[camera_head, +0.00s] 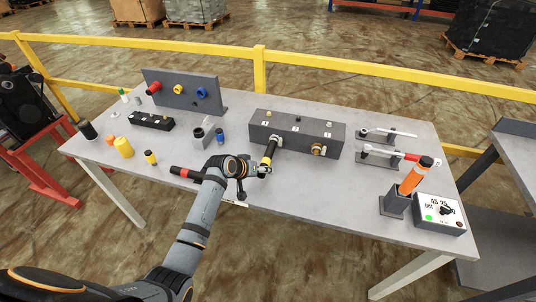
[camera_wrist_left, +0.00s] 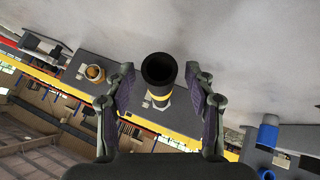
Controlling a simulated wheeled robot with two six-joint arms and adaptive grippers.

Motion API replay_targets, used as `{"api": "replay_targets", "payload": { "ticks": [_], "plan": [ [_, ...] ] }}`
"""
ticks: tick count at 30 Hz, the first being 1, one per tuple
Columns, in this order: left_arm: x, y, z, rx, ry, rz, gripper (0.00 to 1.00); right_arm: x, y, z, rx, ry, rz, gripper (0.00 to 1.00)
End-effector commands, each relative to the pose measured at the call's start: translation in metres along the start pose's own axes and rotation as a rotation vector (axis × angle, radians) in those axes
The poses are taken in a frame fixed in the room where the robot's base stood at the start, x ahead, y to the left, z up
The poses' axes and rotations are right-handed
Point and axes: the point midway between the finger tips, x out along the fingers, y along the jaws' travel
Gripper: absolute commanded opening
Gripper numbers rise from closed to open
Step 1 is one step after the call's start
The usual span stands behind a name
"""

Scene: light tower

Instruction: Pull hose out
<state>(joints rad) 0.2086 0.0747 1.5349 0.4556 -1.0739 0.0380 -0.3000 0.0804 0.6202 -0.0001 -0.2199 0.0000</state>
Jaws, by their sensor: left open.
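A short black hose with a yellow band (camera_head: 268,153) sticks out of the front of a dark grey box (camera_head: 297,138), at its left port. In the left wrist view the hose (camera_wrist_left: 158,70) points its open black end at the camera. My left gripper (camera_head: 262,170) is at the near end of the hose. Its fingers (camera_wrist_left: 160,103) are open on either side of the hose, with gaps visible between fingers and hose. A brass-coloured fitting (camera_head: 318,150) sits at the box's right port. My right gripper is not in view.
A black-and-red handle (camera_head: 188,173) lies left of my wrist. A panel with coloured plugs (camera_head: 183,92) stands at the back left. Wrenches (camera_head: 388,133), an orange cylinder (camera_head: 415,178) and a white control box (camera_head: 440,213) are at the right. The table front between is clear.

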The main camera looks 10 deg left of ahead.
Motion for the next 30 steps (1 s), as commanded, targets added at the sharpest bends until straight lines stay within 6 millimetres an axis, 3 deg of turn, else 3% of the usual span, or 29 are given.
{"api": "replay_targets", "payload": {
  "ticks": [27,30],
  "plan": [
    [0.0004,0.0001,0.0004,0.0,0.0,0.0,0.55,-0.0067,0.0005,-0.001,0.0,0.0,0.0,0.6],
    [0.0004,0.0001,0.0004,0.0,0.0,0.0,0.41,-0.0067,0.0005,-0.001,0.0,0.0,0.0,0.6]
  ]
}}
